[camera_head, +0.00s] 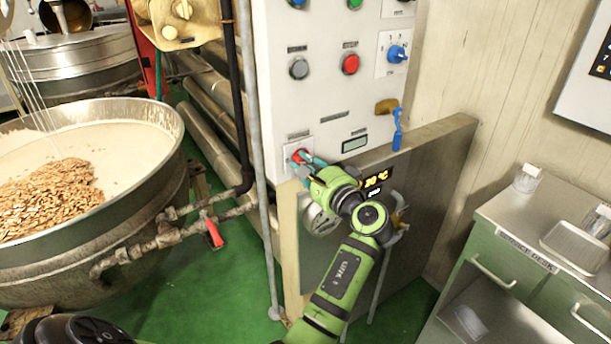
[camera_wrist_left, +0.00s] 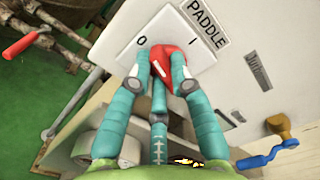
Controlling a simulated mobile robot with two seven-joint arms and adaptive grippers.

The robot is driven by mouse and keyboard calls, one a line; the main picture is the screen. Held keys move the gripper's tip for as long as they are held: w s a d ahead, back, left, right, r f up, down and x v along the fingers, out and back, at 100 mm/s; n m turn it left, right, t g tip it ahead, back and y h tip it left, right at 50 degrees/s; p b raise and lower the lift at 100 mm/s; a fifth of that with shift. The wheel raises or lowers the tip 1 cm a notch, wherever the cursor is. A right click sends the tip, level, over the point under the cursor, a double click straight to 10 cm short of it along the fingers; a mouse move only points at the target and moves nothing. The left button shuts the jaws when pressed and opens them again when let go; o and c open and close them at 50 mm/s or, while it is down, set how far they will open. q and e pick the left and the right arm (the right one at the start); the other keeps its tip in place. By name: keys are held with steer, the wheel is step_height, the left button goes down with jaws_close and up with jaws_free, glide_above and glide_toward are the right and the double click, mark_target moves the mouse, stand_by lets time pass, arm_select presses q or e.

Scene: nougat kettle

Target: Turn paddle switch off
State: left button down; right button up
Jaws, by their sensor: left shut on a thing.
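The paddle switch is a red knob (camera_head: 299,156) on a white plate low on the white control panel. In the left wrist view the red knob (camera_wrist_left: 162,66) sits below the marks 0 and I, beside a label reading PADDLE (camera_wrist_left: 207,22). My left gripper (camera_head: 303,163) reaches it from below right. Its teal fingers (camera_wrist_left: 160,74) are shut on the knob, one on each side. The fingers hide part of the knob, so I cannot tell exactly which mark it points to. My right gripper is not in view.
The panel (camera_head: 330,120) carries other buttons and a blue knob (camera_head: 397,54). A blue-handled valve (camera_head: 397,130) is at its right edge. A large kettle (camera_head: 150,200) with nuts stands left, with a red-handled valve (camera_head: 213,232). A green desk (camera_head: 510,285) stands right.

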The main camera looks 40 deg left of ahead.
arm_select(q)
steer(key=n+b, duration=0.3)
steer(key=shift+w+r+n, duration=0.1)
steer(key=shift+n, duration=0.2)
steer(key=shift+r, duration=0.1)
stand_by(0.4)
steer(key=c, duration=1.1)
jaws_free()
steer(key=shift+w+a+f, duration=0.1)
steer(key=shift+a+f, duration=0.05)
steer(key=shift+f, duration=0.05)
